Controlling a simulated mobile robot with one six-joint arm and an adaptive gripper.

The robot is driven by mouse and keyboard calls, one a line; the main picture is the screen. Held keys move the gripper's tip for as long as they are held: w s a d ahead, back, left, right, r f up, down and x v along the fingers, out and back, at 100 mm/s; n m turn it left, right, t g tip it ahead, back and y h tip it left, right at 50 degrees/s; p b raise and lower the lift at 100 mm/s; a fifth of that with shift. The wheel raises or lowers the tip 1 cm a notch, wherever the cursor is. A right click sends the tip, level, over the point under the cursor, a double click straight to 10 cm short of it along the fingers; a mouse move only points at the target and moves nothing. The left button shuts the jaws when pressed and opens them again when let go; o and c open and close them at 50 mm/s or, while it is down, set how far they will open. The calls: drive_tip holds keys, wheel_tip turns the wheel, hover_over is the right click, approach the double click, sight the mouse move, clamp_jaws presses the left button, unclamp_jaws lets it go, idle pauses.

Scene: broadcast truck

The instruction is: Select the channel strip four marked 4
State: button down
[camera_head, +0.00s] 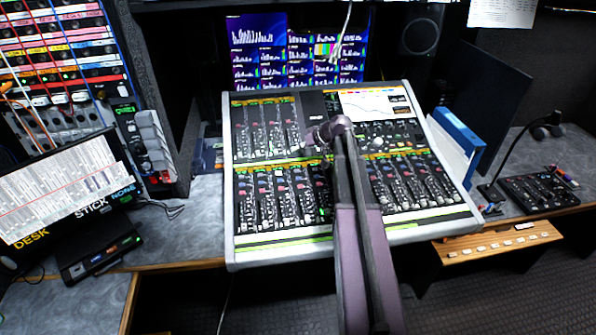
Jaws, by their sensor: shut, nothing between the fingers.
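The mixing console (243,205) stands on the desk in the middle. It has a lower row of channel strips, an upper bank (265,130) at left and a screen (375,104) at top right. The strip numbers are too small to read, so I cannot tell which strip is marked 4. My arm reaches up from the bottom over the console. My gripper (309,143) is small in view, shut and empty, above the middle of the console near the upper bank's right end. I cannot tell whether it touches the surface. My arm hides some middle strips.
Monitors (258,52) stand behind the console, with a pale cable hanging before them. A rack (65,60) and a tilted screen (62,188) are at left. A blue binder (457,130), a small mixer (540,191) and a wooden button panel (498,243) are at right.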

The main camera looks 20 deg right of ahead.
sight(298, 174)
drive_tip(key=shift+f, duration=0.2)
drive_tip(key=f+b, duration=0.5)
drive_tip(key=w+f+b, duration=0.1)
drive_tip(key=f+b, duration=0.2)
drive_tip(key=shift+d+f, duration=0.1)
drive_tip(key=shift+d, duration=0.05)
drive_tip(key=shift+f+b, duration=0.15)
drive_tip(key=shift+b, duration=0.2)
idle(1.4)
drive_tip(key=shift+f+b, duration=0.3)
drive_tip(key=shift+w+f+b, duration=0.1)
drive_tip(key=shift+f+b, duration=0.3)
idle(1.0)
drive_tip(key=shift+r, duration=0.2)
drive_tip(key=shift+r+p, duration=0.65)
drive_tip(key=shift+p, duration=0.2)
drive_tip(key=shift+s+r+p, duration=0.2)
drive_tip(key=shift+r+p, duration=1.05)
drive_tip(key=shift+s+r+p, duration=0.2)
drive_tip(key=shift+r+p, duration=1.05)
